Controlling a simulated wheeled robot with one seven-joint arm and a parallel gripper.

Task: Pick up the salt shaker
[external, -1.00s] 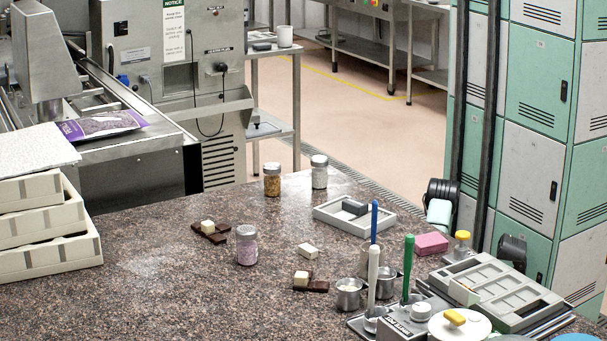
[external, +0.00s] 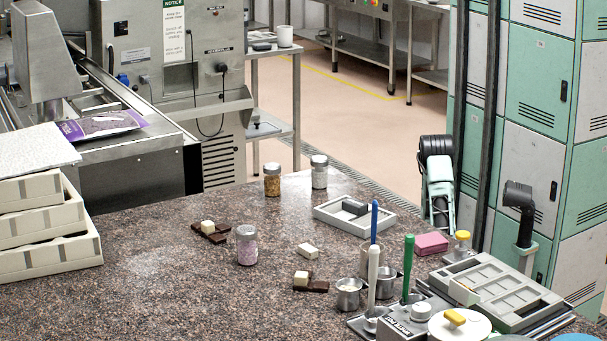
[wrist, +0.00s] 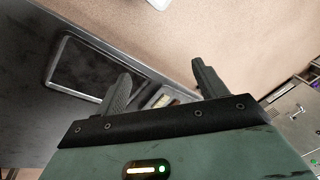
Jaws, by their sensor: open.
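Three jars with grey lids stand upright on the speckled stone counter in the external view. One at the back has pale, whitish contents and looks most like the salt shaker (external: 319,173). A jar with golden-brown contents (external: 272,180) stands just left of it. A jar with pinkish-purple contents (external: 246,246) stands nearer the camera. No label is legible. My gripper (wrist: 164,78) shows in the wrist view with its two fingers apart and nothing between them. No jar shows in that view. In the external view my arm is at the right, beyond the counter, well apart from the jars.
A grey tray (external: 330,222) with a dark block lies right of the jars. Chocolate and white pieces (external: 308,250) are scattered nearby. Upright-handled tools (external: 374,222), metal cups (external: 349,288) and a mould frame (external: 480,262) crowd the right. White stacked trays (external: 45,255) stand left.

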